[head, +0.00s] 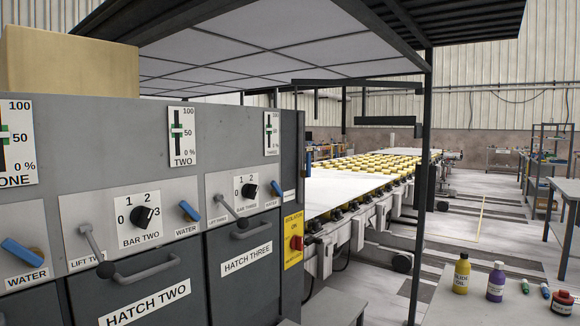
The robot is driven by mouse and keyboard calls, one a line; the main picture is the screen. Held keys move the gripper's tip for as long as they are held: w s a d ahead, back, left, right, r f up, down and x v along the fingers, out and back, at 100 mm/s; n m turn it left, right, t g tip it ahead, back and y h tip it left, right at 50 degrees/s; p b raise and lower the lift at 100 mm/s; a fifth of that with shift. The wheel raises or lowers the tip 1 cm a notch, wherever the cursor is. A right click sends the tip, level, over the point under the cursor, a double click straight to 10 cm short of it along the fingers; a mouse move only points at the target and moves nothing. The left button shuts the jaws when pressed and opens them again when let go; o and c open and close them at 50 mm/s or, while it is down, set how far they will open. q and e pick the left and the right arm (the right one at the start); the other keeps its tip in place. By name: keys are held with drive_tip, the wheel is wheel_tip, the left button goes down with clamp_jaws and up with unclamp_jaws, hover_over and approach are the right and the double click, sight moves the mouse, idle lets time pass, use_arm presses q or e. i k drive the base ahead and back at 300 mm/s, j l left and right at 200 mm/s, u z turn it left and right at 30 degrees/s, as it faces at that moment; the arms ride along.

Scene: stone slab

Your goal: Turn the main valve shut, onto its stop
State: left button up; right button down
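No part labelled as the main valve can be made out in the head view. A grey control cabinet (90,130) fills the left side. Blue levers marked WATER sit on its front: one at the far left (22,250), one by bar two (189,210), one by bar three (276,188). The first two lie tilted, down to the right. A red rotary knob (297,242) sits on a yellow plate (293,222) at the cabinet's right end. Neither of my grippers is in view.
Hatch handles (140,270) and lift levers (90,240) stick out from the cabinet front. A dark post (424,190) stands right of it. A low table at right holds a yellow bottle (462,273) and a purple bottle (496,282). Open floor (470,225) lies beyond.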

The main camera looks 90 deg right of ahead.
sight(303, 174)
drive_tip(key=z, duration=2.9)
